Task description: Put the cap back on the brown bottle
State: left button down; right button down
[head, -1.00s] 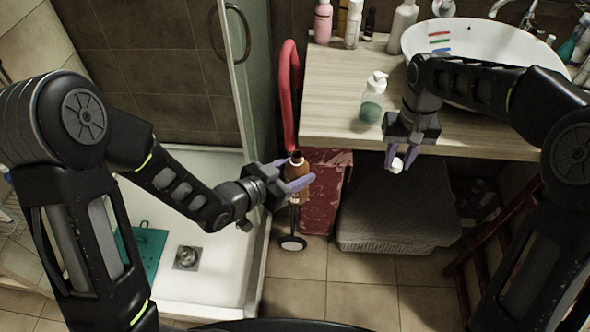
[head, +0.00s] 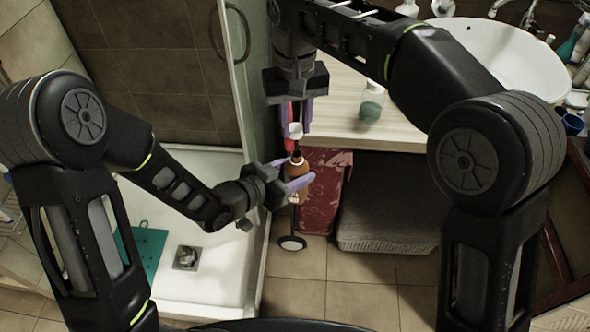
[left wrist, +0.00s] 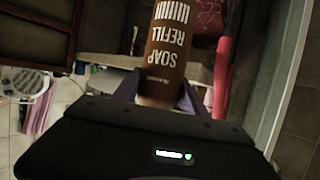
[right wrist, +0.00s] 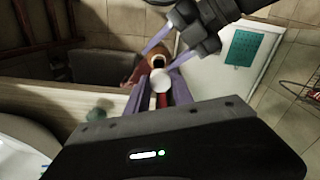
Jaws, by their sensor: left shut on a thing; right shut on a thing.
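The brown bottle (head: 298,167) is upright in my left gripper (head: 300,180), which is shut on its body. Its dark open neck points up. In the left wrist view the bottle (left wrist: 166,50) shows an upside-down "SOAP REFILL" label. My right gripper (head: 296,122) points down, shut on the white cap (head: 295,131). The cap is just above the bottle neck, with a small gap in the head view. In the right wrist view the cap (right wrist: 160,80) sits between the fingers, and the bottle's neck (right wrist: 157,61) shows just beyond it. Exact alignment is hard to tell.
The wooden counter (head: 345,120) with a soap dispenser (head: 371,102) and the white basin (head: 510,60) is at the right. A grey basket (head: 390,215) and a red cloth (head: 327,185) are below it. The shower tray (head: 215,270) is at the left.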

aim_at(296, 177)
jog(key=shift+s+d, duration=0.2)
jog(key=shift+f, duration=0.1)
jog(key=shift+f, duration=2)
jog(key=shift+f, duration=0.85)
jog(key=shift+f, duration=0.55)
